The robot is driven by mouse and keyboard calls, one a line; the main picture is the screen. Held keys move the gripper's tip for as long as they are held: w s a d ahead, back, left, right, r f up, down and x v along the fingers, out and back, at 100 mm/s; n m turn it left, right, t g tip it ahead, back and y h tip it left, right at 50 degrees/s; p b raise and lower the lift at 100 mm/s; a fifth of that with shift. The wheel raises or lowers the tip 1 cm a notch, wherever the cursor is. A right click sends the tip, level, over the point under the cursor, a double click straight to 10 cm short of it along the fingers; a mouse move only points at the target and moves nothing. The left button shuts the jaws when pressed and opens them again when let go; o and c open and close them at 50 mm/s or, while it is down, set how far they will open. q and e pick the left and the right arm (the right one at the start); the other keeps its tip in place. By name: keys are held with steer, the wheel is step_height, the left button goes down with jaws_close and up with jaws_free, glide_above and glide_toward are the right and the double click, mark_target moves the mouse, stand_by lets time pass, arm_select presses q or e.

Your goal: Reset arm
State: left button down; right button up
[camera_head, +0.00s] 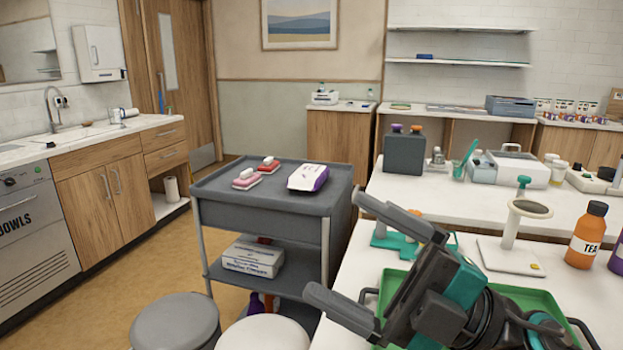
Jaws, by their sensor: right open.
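My right gripper (345,248) reaches in from the lower right, its two dark fingers spread apart with nothing between them. The fingers point left, toward the grey trolley (262,203). The gripper is in front of the white table (352,277) and a green tray (540,300), and hides part of both. My left gripper does not show.
The trolley carries pink-and-white items (247,180) and a white-and-purple pack (308,177). Behind my gripper are a teal-handled stand (515,222) and an orange bottle (587,236). Round stools (175,322) stand at the bottom. Floor (110,288) at left is clear.

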steer(key=w+d+m+t+h, duration=0.4)
steer(key=d+m+t+h, duration=0.1)
steer(key=m+t, duration=0.55)
steer(key=w+d+f+m+h, duration=0.3)
steer(key=d+f+m+h, duration=0.7)
steer(key=f+m+h, duration=0.5)
steer(key=s+d+f+m+g+h, duration=0.1)
steer(key=s+f+m+g, duration=0.1)
steer(key=s+f+g, duration=1.5)
steer(key=w+a+f+t+y+p, duration=0.1)
steer(key=w+a+f+t+p, duration=0.1)
steer(key=f+t, duration=0.6)
steer(key=w+t+p, duration=0.1)
steer(key=w+t, duration=0.1)
steer(key=shift+a+f+n+t, duration=0.2)
steer(key=shift+a+n+t, duration=0.1)
steer(key=shift+n+t, duration=0.05)
